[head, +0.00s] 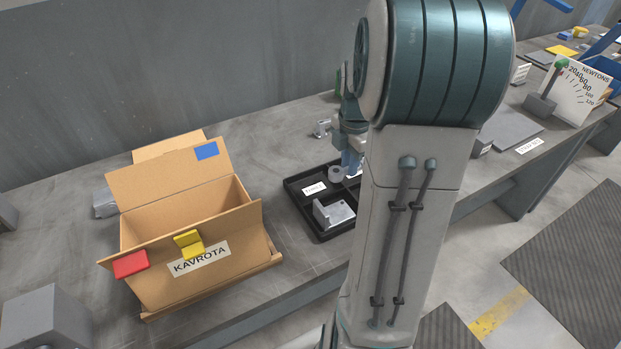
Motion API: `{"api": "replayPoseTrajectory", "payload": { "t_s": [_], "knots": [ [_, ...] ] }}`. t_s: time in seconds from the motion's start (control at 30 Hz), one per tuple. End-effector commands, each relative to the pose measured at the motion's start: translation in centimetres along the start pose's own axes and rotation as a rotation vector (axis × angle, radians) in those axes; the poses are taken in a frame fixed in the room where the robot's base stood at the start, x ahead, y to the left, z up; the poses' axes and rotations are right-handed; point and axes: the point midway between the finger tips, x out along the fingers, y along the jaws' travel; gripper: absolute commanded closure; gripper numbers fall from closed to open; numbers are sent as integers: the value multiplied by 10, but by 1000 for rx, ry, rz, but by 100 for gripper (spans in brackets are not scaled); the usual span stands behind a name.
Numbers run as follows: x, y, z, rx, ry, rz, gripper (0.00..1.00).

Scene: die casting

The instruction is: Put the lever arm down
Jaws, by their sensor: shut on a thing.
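My gripper (352,167) is over the far part of the black tray (318,238), partly hidden behind my own arm. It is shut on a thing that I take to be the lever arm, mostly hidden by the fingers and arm. A grey round-ended piece (337,174) shows right beside the fingers; I cannot tell whether it is part of the lever arm or a separate part, or whether it touches the tray. A grey L-shaped metal part (335,213) lies in the near compartment. A white label (314,188) is on the tray.
An open cardboard box (200,270) marked KAVROTA, with red (130,263) and yellow (189,243) pieces at its front, stands left. A small metal part (322,128) lies behind the tray. A gauge board (580,90) stands far right. Bench (285,140) is clear between box and tray.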

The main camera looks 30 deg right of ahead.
Motion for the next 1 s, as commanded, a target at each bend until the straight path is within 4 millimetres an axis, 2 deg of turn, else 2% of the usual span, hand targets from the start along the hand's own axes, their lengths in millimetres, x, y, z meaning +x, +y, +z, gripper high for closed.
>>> {"api": "replayPoseTrajectory", "payload": {
  "t_s": [0.2, 0.4, 0.57, 0.8, 1.0],
  "knots": [
    [31, 40, -34, -7, 2, -1, 100],
    [49, 64, -54, -4, 1, 0, 100],
    [58, 69, -59, -2, 1, -1, 100],
    [90, 68, -58, -2, 1, -1, 100],
    [93, 69, -58, -2, -1, 2, 100]
  ]
}}
